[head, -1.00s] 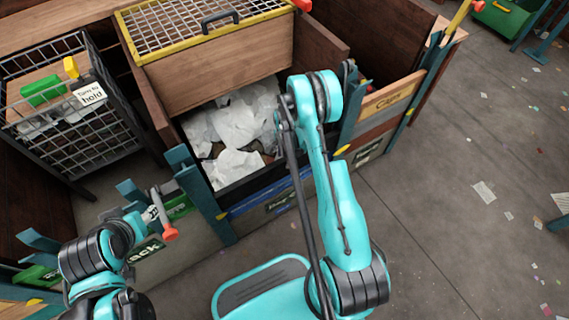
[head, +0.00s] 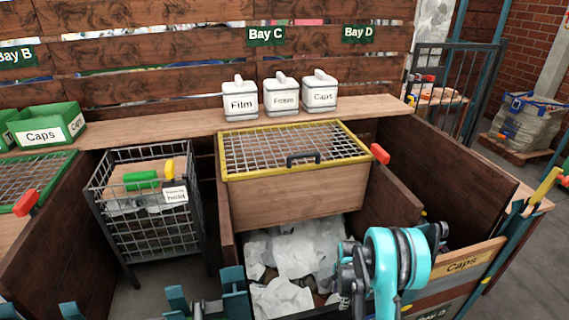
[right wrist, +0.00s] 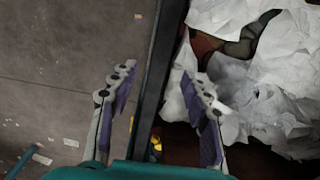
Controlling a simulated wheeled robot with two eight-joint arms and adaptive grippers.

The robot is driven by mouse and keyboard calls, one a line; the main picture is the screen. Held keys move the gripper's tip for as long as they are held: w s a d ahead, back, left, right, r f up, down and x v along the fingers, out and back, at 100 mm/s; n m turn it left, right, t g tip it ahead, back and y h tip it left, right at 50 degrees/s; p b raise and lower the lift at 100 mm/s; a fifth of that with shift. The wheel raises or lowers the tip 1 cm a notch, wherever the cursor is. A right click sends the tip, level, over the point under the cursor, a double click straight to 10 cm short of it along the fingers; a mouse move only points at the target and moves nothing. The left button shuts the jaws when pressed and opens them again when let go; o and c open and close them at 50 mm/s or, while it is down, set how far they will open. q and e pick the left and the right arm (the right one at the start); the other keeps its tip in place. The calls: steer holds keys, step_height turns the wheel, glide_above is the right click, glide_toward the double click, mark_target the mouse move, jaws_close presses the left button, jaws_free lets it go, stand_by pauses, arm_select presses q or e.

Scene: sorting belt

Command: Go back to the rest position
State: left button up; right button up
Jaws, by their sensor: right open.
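My right arm (head: 398,268) rises at the lower right of the head view, in front of the open bay of crumpled white sheets (head: 292,252). Its gripper is hard to make out there. In the right wrist view my right gripper (right wrist: 164,76) is open, with nothing between its fingers. The bay's dark front edge (right wrist: 160,70) runs between the fingers in that picture. White sheets (right wrist: 275,75) lie on the right and grey floor on the left. My left gripper is out of both current views.
A yellow-rimmed mesh lid (head: 290,148) tops the wooden box over the sheets. A wire basket (head: 150,215) stands to its left. White jars labelled Film (head: 240,103), Foam (head: 281,98) and Caps (head: 319,95) stand on the shelf. Wooden partitions (head: 455,175) flank the bays.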

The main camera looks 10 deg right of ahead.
steer(key=s+a+r+n+t, duration=0.1)
steer(key=s+a+r+n, duration=0.15)
steer(key=r, duration=0.55)
steer(key=s+a+r+n+t, duration=0.1)
steer(key=a+r+n, duration=0.15)
steer(key=r, duration=0.45)
steer(key=s+a+r+n+t, duration=0.1)
steer(key=s+r+n, duration=0.15)
steer(key=r, duration=0.55)
steer(key=s+a+r+n+t, duration=0.2)
steer(key=s+r+n, duration=0.1)
steer(key=s, duration=0.3)
steer(key=s+a+r+n+t, duration=0.2)
steer(key=s+a+r+n, duration=0.1)
steer(key=s+n, duration=0.3)
steer(key=shift+s+a+r, duration=0.15)
steer(key=shift+s+r, duration=0.45)
steer(key=shift+s, duration=0.1)
steer(key=shift+n, duration=0.25)
